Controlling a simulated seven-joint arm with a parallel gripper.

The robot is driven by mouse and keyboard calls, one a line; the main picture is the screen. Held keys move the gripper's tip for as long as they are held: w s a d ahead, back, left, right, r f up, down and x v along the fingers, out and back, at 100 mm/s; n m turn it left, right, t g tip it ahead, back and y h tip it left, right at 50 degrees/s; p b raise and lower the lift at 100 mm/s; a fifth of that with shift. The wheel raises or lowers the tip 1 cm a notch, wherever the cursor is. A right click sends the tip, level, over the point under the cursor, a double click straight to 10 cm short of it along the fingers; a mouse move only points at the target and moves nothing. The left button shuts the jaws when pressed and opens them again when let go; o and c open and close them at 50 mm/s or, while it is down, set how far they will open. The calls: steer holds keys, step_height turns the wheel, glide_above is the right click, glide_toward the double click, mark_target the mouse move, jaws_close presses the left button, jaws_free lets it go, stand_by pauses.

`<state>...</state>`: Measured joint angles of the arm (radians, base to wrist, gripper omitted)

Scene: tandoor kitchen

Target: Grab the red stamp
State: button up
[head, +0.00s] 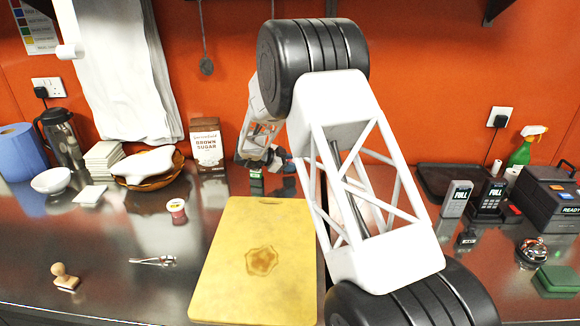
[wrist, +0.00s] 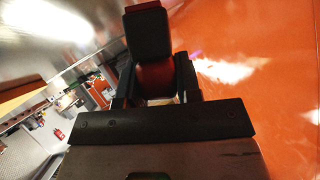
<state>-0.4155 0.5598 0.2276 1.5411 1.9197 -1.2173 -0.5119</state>
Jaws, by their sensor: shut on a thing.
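My gripper (head: 272,158) is at the back of the counter, beyond the cutting board, partly hidden behind my own arm. In the wrist view my gripper (wrist: 153,98) is shut on the red stamp (wrist: 153,78), which shows a dark red body and a black block at its far end. In the head view only a small bit of red shows at the gripper, and the stamp's outline cannot be made out. A small dark green-sided block (head: 256,184) stands on the counter just below the gripper.
A yellow cutting board (head: 230,290) fills the front middle. A brown sugar carton (head: 207,146) stands left of the gripper, against the orange wall. A wooden stamp (head: 66,277), metal tongs (head: 152,261) and a small tub (head: 177,211) lie left. Two "FULL" devices (head: 457,199) stand right.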

mark_target(291, 160)
step_height(291, 160, up, 9)
steer(key=shift+r, duration=0.15)
stand_by(0.4)
steer(key=shift+d, duration=0.15)
stand_by(0.5)
